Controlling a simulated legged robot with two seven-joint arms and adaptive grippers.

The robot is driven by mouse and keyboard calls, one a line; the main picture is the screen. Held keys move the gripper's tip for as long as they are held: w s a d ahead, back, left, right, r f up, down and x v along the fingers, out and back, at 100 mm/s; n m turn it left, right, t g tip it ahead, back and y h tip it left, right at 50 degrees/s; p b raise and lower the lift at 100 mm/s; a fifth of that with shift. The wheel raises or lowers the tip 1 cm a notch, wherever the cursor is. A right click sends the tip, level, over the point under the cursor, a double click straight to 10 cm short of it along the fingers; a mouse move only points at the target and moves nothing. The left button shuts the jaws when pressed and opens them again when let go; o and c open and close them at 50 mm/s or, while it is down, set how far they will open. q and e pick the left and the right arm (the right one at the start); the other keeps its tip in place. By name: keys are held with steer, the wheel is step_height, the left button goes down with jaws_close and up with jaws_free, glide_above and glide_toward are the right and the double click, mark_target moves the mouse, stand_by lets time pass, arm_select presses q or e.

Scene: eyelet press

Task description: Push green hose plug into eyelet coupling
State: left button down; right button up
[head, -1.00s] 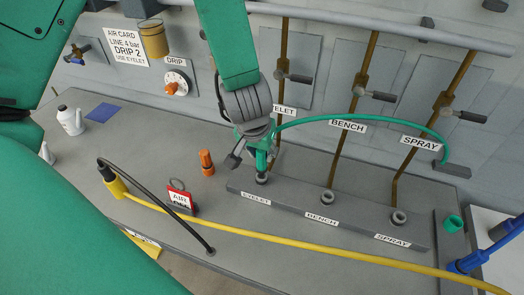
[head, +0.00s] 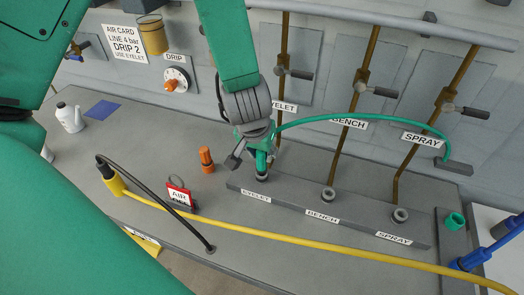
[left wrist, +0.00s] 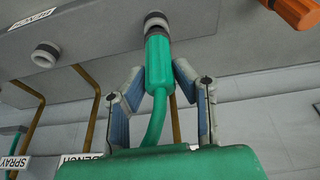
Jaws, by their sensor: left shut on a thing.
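The green hose plug (left wrist: 158,62) is held between the fingers of my left gripper (left wrist: 158,84), which is shut on it. In the left wrist view its front end meets the grey ring of the eyelet coupling (left wrist: 155,22); I cannot tell how deep it sits. In the head view my left gripper (head: 262,150) is directly above the coupling labelled EYELET (head: 262,177), partly hiding the plug. The green hose (head: 352,117) arches from the plug to a grey block at the right. My right gripper is not in view.
The BENCH (head: 329,193) and SPRAY (head: 399,214) couplings are empty on the same grey rail. A yellow hose (head: 300,242) crosses the front. An orange fitting (head: 206,160) and red AIR sign (head: 179,196) stand left of the rail. Brown pipes rise behind.

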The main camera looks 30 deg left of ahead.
arm_select(q)
steer(key=shift+f+b, duration=0.35)
steer(key=shift+f, duration=0.3)
steer(key=c, duration=1.2)
jaws_free()
steer(key=shift+r+p, duration=0.8)
steer(key=shift+r, duration=1.75)
